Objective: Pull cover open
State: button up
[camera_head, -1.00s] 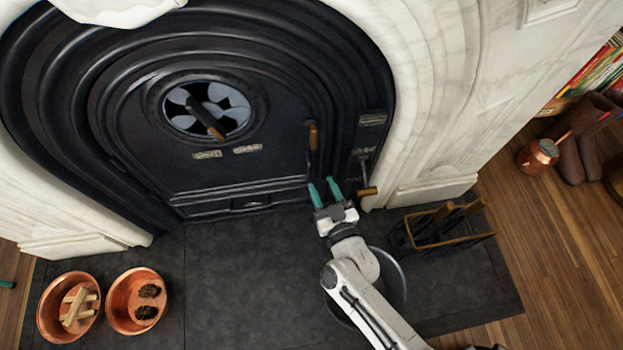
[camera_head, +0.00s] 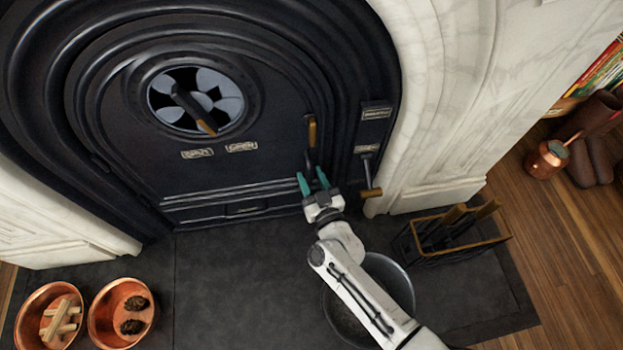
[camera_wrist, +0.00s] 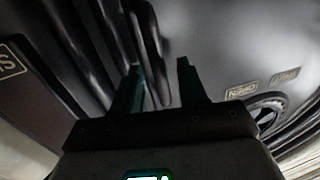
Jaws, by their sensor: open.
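The black fireplace cover (camera_head: 228,178) fills the arch in the head view and looks shut. My gripper (camera_head: 313,182) is open with teal fingers pointing at the cover just below that handle. In the wrist view my gripper (camera_wrist: 160,85) has a dark bar, apparently the handle (camera_wrist: 150,40), in front of and near its fingers. I cannot tell whether they touch. A round vent (camera_head: 196,100) with a lever sits on the cover.
Copper bowls (camera_head: 122,312) stand at lower left. The middle hearth (camera_head: 240,270) is clear.

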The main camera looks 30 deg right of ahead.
grip_shut()
dwell(0.4)
dwell(0.4)
